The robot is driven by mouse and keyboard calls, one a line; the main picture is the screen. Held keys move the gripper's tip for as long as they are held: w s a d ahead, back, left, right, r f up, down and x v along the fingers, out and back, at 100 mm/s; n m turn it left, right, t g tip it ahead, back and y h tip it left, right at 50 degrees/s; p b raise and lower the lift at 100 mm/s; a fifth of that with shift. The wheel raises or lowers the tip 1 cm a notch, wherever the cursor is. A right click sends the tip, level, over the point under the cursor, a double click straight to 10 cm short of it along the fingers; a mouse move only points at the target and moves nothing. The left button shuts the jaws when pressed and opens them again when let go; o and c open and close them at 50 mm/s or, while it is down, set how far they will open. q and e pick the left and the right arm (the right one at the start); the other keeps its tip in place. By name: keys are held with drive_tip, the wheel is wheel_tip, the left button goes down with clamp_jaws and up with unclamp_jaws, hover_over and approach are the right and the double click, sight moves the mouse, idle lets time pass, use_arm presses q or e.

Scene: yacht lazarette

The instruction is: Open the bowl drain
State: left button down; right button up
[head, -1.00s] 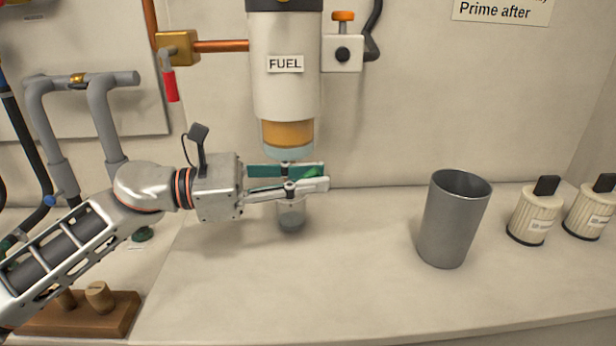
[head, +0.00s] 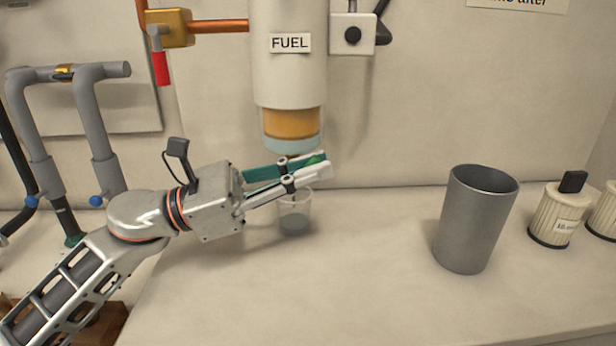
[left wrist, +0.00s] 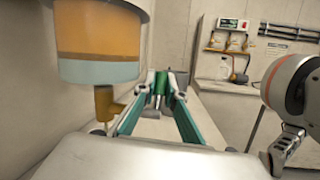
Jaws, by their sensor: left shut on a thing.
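The fuel filter (head: 290,75) hangs on the wall with an amber band and a pale, clear bowl (head: 291,144) at its bottom. In the left wrist view a brass drain fitting (left wrist: 106,104) hangs under the bowl (left wrist: 98,72). My left gripper (head: 322,163) reaches in from the left just under the bowl. Its teal-padded fingers are shut on a small green piece (left wrist: 168,84), seemingly the drain handle; the fingers hide most of it. A small clear cup (head: 294,222) stands on the counter below the gripper.
A tall grey tumbler (head: 475,220) stands to the right on the counter. A cream filter cartridge (head: 556,215) is farther right, another partly cut off. Grey pipes (head: 90,110) and a red-handled valve (head: 161,65) are at the left. The front counter is clear.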

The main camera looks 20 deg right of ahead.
use_arm(q)
drive_tip(key=c, duration=2.3)
unclamp_jaws()
drive_tip(key=shift+c, duration=0.2)
drive_tip(key=v, duration=1.2)
